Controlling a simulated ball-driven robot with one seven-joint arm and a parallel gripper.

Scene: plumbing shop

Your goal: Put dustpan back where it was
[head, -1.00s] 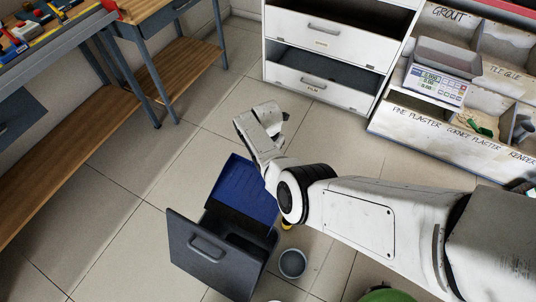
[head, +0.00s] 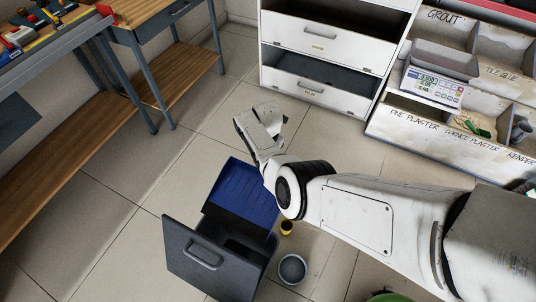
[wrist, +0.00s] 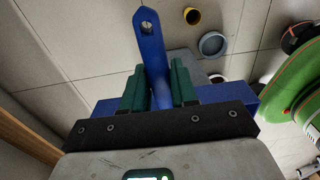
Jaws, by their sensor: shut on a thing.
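The blue dustpan (head: 240,193) shows in the head view below my wrist, at the far end of a dark grey drawer-like box (head: 192,262). I cannot tell whether it touches the box or hangs above it. In the wrist view the dustpan's handle (wrist: 150,38), with a hole at its end, stands up between the green finger pads. My gripper (wrist: 158,78) is shut on this handle. The blue pan shows on both sides behind the black gripper bar. In the head view my fingertips are hidden behind my arm.
A yellow cup (head: 287,228) and a grey bowl (head: 292,269) stand on the floor beside the box. A green round thing (wrist: 300,85) is at right in the wrist view. A workbench (head: 60,50) is at left, white drawers (head: 315,90) behind. Floor left of the box is clear.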

